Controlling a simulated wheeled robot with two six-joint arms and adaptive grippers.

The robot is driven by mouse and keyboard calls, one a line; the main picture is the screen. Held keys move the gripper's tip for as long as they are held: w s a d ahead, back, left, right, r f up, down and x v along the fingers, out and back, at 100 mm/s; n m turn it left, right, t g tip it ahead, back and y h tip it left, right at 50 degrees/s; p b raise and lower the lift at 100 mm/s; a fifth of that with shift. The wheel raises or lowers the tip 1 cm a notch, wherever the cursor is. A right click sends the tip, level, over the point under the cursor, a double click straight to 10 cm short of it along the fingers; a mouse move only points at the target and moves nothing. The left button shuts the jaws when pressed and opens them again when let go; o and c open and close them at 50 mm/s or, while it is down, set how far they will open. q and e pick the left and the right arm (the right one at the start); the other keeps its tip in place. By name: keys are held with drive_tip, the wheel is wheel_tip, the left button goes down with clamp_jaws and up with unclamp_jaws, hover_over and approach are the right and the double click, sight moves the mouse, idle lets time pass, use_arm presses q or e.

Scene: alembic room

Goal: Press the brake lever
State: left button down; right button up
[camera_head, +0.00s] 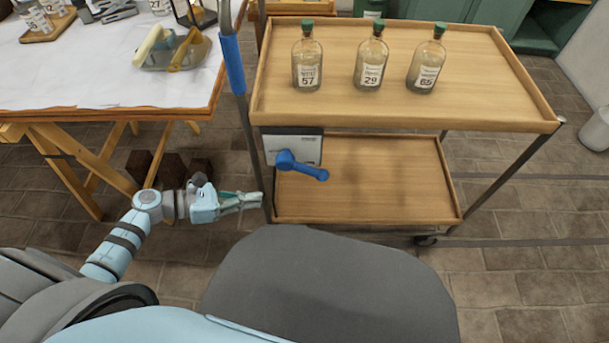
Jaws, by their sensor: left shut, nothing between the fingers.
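The brake lever (303,167) is blue, with a round hub at its left end and an arm reaching right and slightly down. It is mounted on a pale panel (307,149) at the left side of the wooden cart (420,116), between its upper and lower shelves. My left gripper (258,200) is shut and empty. In the picture it is below and to the left of the lever, apart from it, with its fingertips close to the cart's left post. My right gripper is not in view.
Three labelled bottles with green caps stand on the top shelf, one of them at the left (307,62). The lower shelf (370,190) is empty. A blue-gripped upright handle (232,65) rises at the cart's left. A white-topped table (90,75) with wooden legs stands left.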

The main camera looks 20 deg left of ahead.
sight(303, 165)
use_arm(q)
drive_tip(key=w+r+b+x, duration=0.1)
drive_tip(key=r+x, duration=0.1)
drive_tip(key=x, duration=1.1)
drive_tip(key=shift+d+r, duration=0.25)
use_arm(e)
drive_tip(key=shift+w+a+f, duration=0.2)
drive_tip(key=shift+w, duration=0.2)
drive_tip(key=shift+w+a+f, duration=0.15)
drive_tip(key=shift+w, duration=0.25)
